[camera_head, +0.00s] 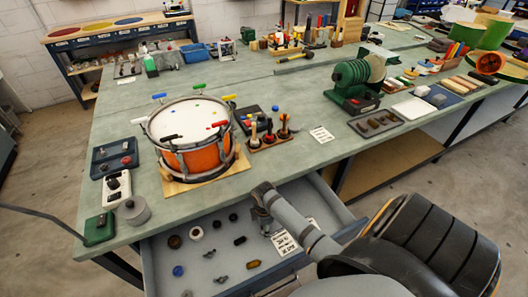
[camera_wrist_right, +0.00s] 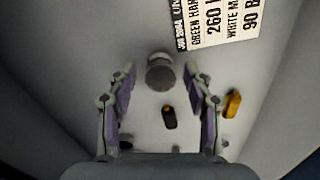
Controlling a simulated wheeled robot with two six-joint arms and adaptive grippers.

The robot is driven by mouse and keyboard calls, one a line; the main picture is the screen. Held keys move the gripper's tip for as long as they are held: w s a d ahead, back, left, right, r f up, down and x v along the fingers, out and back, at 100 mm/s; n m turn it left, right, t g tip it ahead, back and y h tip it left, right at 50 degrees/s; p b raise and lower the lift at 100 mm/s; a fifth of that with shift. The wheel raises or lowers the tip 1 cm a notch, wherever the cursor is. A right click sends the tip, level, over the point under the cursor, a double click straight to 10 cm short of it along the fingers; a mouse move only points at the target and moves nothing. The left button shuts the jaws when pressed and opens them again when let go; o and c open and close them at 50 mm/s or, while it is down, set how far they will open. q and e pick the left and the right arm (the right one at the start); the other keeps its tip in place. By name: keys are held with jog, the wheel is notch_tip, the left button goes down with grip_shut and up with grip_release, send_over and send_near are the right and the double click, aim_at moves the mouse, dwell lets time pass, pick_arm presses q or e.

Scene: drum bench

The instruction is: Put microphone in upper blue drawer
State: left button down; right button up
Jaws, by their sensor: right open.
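An open drawer (camera_head: 205,270) sticks out below the front edge of the bench, with a pale grey inside. My right gripper (camera_head: 262,215) is over it, reaching down, and its fingers stand apart in the right wrist view (camera_wrist_right: 160,95). A grey rounded object (camera_wrist_right: 160,72) with a lighter top shows beyond the fingertips, near the label sheet; it may be the microphone, but I cannot tell for sure. Nothing is visibly gripped. My left gripper is not in view.
Several small parts lie in the drawer, including a dark piece (camera_head: 240,240), an amber piece (camera_head: 253,264) and a white ring (camera_head: 196,233). A printed label (camera_head: 285,242) lies there too. An orange drum (camera_head: 195,140) stands on the bench above.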

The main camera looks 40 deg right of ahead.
notch_tip(320, 180, up, 12)
jog(key=p, duration=0.1)
jog(key=shift+r, duration=0.15)
dwell(0.6)
